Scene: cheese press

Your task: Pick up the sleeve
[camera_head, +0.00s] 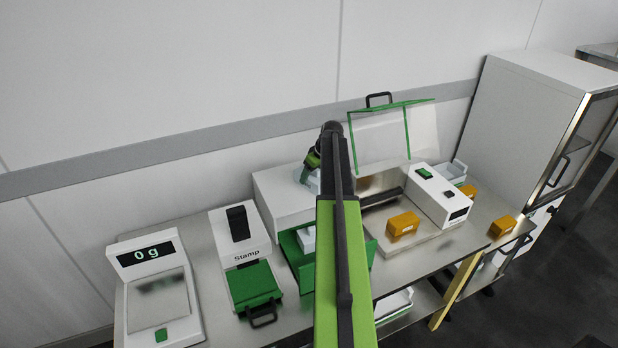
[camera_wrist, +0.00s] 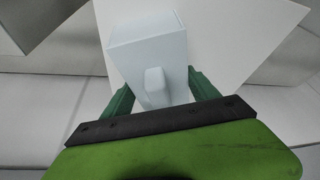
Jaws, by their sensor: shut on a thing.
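The sleeve, a pale bluish-white box with a small knob on its near face (camera_wrist: 148,52), is between the green fingers of my gripper (camera_wrist: 160,92) in the wrist view. The fingers are shut on it from both sides. In the head view my gripper (camera_head: 310,168) is over the white housing at the middle of the table, and a small pale part of the sleeve (camera_head: 314,184) shows beside my arm. My arm hides much of that area, so I cannot tell whether the sleeve touches the housing.
The white housing (camera_head: 278,190) has a green opening at its front with a pale block (camera_head: 306,240) in it. A scale reading 0 g (camera_head: 158,300) and a stamp unit (camera_head: 240,250) stand left. Orange blocks (camera_head: 403,224) lie right, near a raised clear lid (camera_head: 395,138) and a cabinet (camera_head: 530,110).

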